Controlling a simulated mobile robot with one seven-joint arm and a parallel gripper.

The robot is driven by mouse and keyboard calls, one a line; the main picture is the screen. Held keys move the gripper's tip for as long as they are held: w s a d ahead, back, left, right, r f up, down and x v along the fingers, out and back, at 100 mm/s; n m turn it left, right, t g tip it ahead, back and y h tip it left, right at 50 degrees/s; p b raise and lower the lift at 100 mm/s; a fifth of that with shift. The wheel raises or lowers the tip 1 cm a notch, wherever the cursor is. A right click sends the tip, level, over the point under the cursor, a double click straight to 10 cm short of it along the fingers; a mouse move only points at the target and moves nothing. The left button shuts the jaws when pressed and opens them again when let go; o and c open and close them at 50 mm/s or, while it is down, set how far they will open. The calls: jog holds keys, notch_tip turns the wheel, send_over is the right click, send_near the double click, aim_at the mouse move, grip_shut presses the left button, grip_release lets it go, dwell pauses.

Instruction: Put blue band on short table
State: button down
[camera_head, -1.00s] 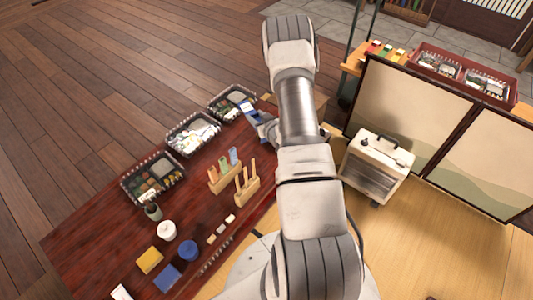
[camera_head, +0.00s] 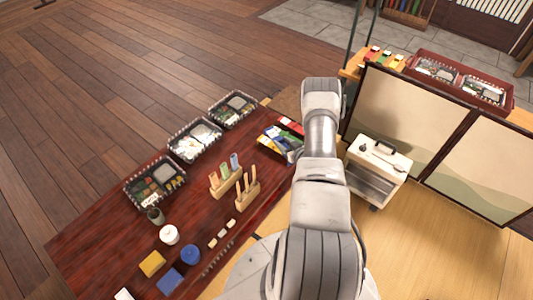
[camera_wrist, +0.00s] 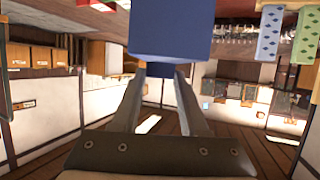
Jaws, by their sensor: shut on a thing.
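My gripper (camera_wrist: 160,78) is shut on a blue, box-like piece, taken as the blue band (camera_wrist: 170,35), at the top middle of the wrist view. The fingers come up from below, one on each side of its lower part. In the head view my arm covers the gripper and the held piece. Which surface is the short table is not certain. A small brown wooden top (camera_head: 286,102) shows partly behind my arm, past the far right corner of the long table.
The long dark red table (camera_head: 110,225) on the left bears several black trays, card holders, a blue round tub (camera_head: 190,254) and colourful packs (camera_head: 282,140). A white case (camera_head: 378,165) and a folding screen (camera_head: 415,115) stand right of my arm. Wooden floor at upper left is clear.

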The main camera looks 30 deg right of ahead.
jog(key=w+a+f+b, duration=0.2)
jog(key=w+a+f, duration=0.1)
jog(key=w+f, duration=0.3)
jog(key=shift+w+a+f+b, duration=0.25)
jog(key=shift+f+b, duration=0.1)
jog(key=shift+f, duration=0.8)
jog(key=shift+s+f, duration=0.1)
jog(key=shift+f+b, duration=0.35)
jog(key=shift+b, duration=0.2)
jog(key=shift+f, duration=0.2)
jog(key=shift+c, duration=2.2)
grip_release()
jog(key=shift+r, duration=0.2)
